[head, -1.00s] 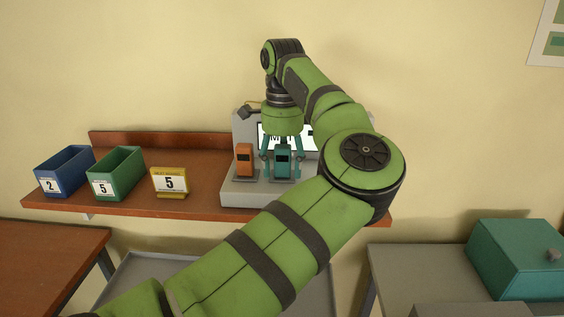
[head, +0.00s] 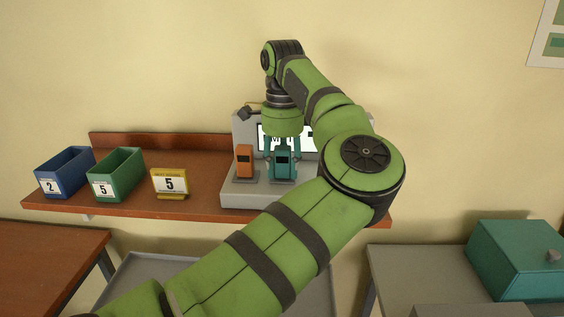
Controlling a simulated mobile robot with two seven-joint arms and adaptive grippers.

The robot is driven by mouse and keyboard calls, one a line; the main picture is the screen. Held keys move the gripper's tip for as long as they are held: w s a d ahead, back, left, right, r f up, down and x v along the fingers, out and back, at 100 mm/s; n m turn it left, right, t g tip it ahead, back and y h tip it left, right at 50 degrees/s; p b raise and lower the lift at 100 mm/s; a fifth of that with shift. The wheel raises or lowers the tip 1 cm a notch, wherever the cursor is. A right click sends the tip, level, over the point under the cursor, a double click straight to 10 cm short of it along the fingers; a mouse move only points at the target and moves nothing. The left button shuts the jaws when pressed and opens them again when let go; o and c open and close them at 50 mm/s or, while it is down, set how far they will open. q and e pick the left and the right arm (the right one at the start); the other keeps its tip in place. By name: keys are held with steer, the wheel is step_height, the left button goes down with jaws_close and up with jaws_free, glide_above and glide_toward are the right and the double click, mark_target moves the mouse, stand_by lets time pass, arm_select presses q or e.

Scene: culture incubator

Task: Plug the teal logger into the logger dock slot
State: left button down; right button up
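The teal logger (head: 282,163) stands upright at the right-hand place of the grey dock (head: 243,197) on the wall shelf. An orange logger (head: 244,161) stands in the place to its left. My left gripper (head: 282,152) points straight down over the teal logger. Its teal fingers are drawn in at the logger's two sides and appear to touch it. The logger's foot looks to be at the dock slot; how deep it sits cannot be told. My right gripper is not in view.
A screen (head: 303,142) behind the gripper is partly covered by my arm. Left on the shelf (head: 140,205) are a blue bin (head: 62,175), a green bin (head: 114,176) and a yellow sign (head: 170,182) reading 5. A teal box (head: 515,260) stands lower right.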

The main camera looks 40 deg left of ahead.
mark_target(283, 147)
arm_select(q)
steer(key=shift+c, duration=2.2)
jaws_free()
step_height(283, 147, up, 12)
